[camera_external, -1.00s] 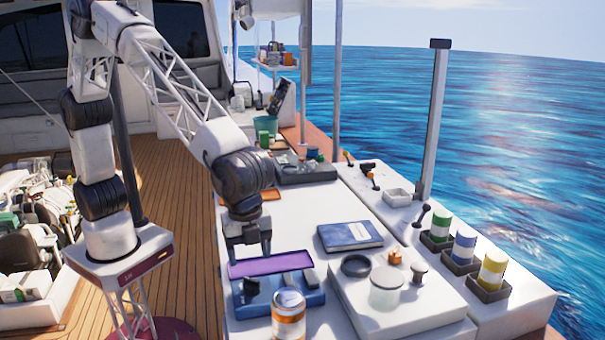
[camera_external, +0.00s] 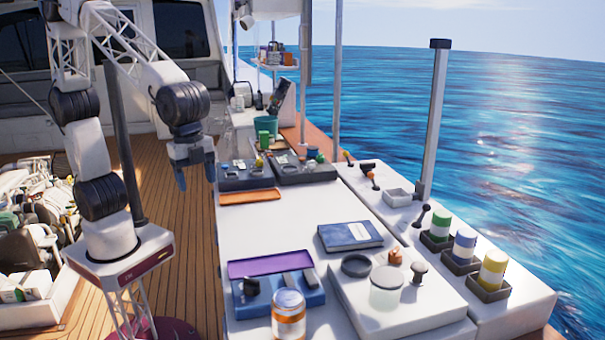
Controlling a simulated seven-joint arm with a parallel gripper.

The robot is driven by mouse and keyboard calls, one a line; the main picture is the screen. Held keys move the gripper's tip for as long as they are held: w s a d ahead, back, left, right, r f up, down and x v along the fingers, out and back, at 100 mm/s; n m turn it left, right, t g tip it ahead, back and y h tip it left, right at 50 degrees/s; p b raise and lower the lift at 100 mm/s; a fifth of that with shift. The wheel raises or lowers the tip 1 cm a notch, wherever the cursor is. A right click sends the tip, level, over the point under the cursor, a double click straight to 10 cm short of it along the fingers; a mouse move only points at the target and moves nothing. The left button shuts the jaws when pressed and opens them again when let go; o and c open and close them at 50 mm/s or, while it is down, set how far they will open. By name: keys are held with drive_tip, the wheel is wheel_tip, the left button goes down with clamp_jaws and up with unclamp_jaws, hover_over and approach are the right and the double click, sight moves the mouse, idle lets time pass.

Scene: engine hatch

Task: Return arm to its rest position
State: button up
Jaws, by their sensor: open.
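My gripper (camera_external: 196,178) hangs in the air left of the white table (camera_external: 285,225), over the wooden deck. Its fingers point down, stand apart and hold nothing. A purple tray (camera_external: 270,264) lies on the table at the back of a blue block (camera_external: 313,298), clear of the gripper. The gripper touches nothing.
An orange tray (camera_external: 250,196) and two dark trays of small parts (camera_external: 246,178) lie nearest the gripper. Open deck (camera_external: 180,255) lies below.

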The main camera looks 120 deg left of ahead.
drive_tip(key=s+a+n, duration=0.2)
drive_tip(key=s, duration=1.2)
drive_tip(key=s+a+n+t, duration=0.1)
drive_tip(key=s+a+n, duration=0.1)
drive_tip(key=s, duration=1.3)
drive_tip(key=shift+t, duration=0.3)
drive_tip(key=shift+w+a+r, duration=0.1)
drive_tip(key=shift+r, duration=0.1)
drive_tip(key=shift+c, duration=0.4)
idle(0.9)
